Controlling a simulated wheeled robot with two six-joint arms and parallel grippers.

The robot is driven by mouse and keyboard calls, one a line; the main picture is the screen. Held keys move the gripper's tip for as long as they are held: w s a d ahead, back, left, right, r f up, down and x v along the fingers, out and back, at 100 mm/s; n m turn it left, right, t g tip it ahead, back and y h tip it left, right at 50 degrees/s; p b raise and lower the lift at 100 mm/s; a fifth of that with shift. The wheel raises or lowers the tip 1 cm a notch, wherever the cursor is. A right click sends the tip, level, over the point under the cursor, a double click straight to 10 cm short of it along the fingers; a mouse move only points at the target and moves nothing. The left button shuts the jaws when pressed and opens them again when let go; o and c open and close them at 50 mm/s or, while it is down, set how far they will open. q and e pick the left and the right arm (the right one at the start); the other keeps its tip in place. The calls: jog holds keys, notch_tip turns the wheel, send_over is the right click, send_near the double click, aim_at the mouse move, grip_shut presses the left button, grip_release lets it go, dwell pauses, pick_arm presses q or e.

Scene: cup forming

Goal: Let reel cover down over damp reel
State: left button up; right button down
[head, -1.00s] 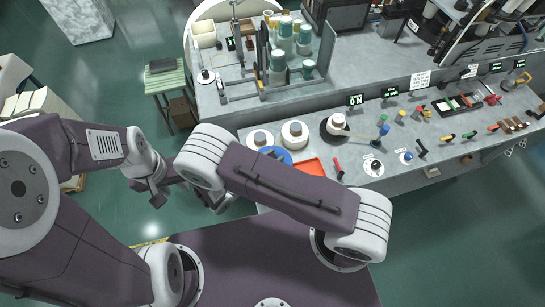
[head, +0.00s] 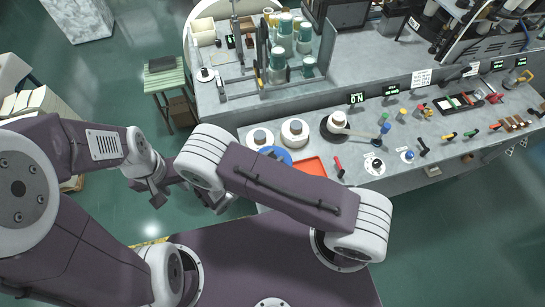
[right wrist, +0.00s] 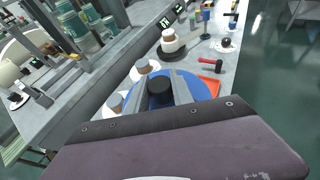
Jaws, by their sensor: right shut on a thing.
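My right gripper (right wrist: 162,92) is shut on the black knob (right wrist: 159,87) at the middle of a blue disc, which I take to be the reel cover (right wrist: 203,103). The blue disc also shows in the head view (head: 284,154), mostly hidden behind my right arm, as is the right gripper. What lies under the disc is hidden, so I cannot tell whether it touches a reel. Two white reels with grey tops, one nearer (head: 260,138) and one further right (head: 295,132), stand beside it. My left gripper (head: 155,192) hangs over the floor, away from the bench; its opening is unclear.
Another white reel stands on a dark round base (head: 325,128). Open floor lies left of the bench.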

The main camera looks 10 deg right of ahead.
jog(key=shift+f+b, duration=3.95)
jog(key=shift+f, duration=0.6)
dwell(0.5)
jog(key=c, duration=1)
grip_release()
jog(key=o, duration=0.4)
jog(key=shift+o, duration=0.2)
jog(key=shift+r, duration=0.1)
notch_tip(320, 180, up, 8)
jog(key=p, duration=0.6)
